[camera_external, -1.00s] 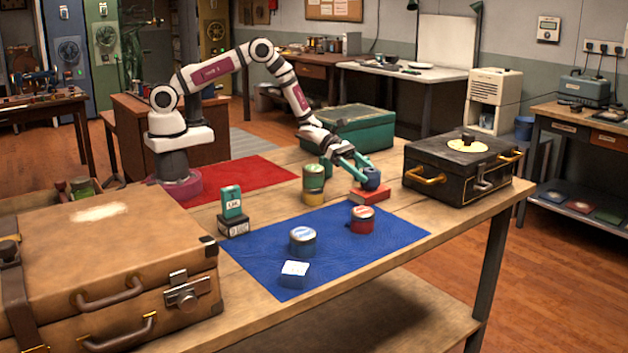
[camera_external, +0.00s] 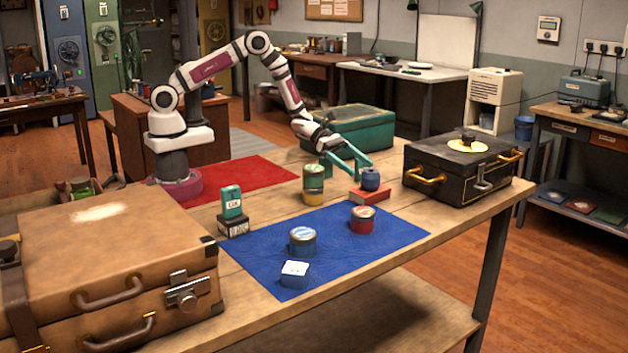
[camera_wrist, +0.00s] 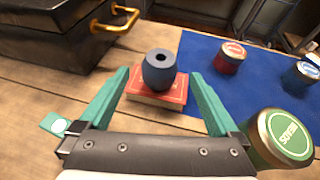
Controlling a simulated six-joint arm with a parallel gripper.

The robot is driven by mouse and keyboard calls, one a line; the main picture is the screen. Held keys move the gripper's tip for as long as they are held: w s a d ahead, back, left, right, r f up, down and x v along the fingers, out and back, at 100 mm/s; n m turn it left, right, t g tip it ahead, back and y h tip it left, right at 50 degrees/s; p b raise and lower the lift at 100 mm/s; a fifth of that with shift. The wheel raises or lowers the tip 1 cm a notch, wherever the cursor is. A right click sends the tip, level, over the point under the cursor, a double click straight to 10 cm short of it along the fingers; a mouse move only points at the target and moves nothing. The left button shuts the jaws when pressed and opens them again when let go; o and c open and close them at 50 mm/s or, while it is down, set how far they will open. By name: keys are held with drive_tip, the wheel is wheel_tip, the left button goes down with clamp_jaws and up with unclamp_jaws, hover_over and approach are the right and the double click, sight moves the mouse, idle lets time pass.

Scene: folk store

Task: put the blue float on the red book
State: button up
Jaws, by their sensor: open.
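The blue float (camera_external: 371,179), a small rounded piece with a hole in its top, sits upright on the red book (camera_external: 374,195). In the wrist view the float (camera_wrist: 159,72) rests on the cover of the book (camera_wrist: 172,92). My gripper (camera_external: 347,168) has green fingers and is open, raised just above and behind the float. In the wrist view the fingers of my gripper (camera_wrist: 160,84) are spread wide either side of the float and book, with clear gaps to the float. Nothing is held.
A green-and-yellow tin (camera_external: 313,184) stands close left of the book. A black case (camera_external: 458,185) stands to the right, a green box (camera_external: 365,130) behind.

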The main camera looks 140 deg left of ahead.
drive_tip(key=v, duration=0.8)
drive_tip(key=w+d+r+m+h, duration=0.1)
drive_tip(key=d+m, duration=0.1)
drive_tip(key=d, duration=0.1)
drive_tip(key=w+d+r+m+h, duration=0.1)
drive_tip(key=w+d+m, duration=0.1)
drive_tip(key=w+d+r+m+h, duration=0.1)
drive_tip(key=w+d+r+h, duration=0.1)
drive_tip(key=d, duration=0.1)
drive_tip(key=shift+w+d+r+m, duration=0.1)
drive_tip(key=shift+w+d+m, duration=0.1)
drive_tip(key=shift+d+m, duration=0.2)
drive_tip(key=d+r+m+g+h, duration=0.35)
drive_tip(key=d+m, duration=0.35)
drive_tip(key=d, duration=0.4)
drive_tip(key=d+r+m+g+h, duration=0.35)
drive_tip(key=d+m, duration=0.45)
drive_tip(key=d, duration=0.4)
drive_tip(key=s+d+m+g+y, duration=0.2)
drive_tip(key=s+d+m+g, duration=0.3)
drive_tip(key=s+d+m, duration=0.25)
drive_tip(key=s+a+r+m+g+y, duration=0.1)
drive_tip(key=s+a+m+y, duration=0.1)
drive_tip(key=s+m+y, duration=0.6)
drive_tip(key=s+m, duration=0.3)
drive_tip(key=m, duration=0.4)
drive_tip(key=shift+s, duration=0.3)
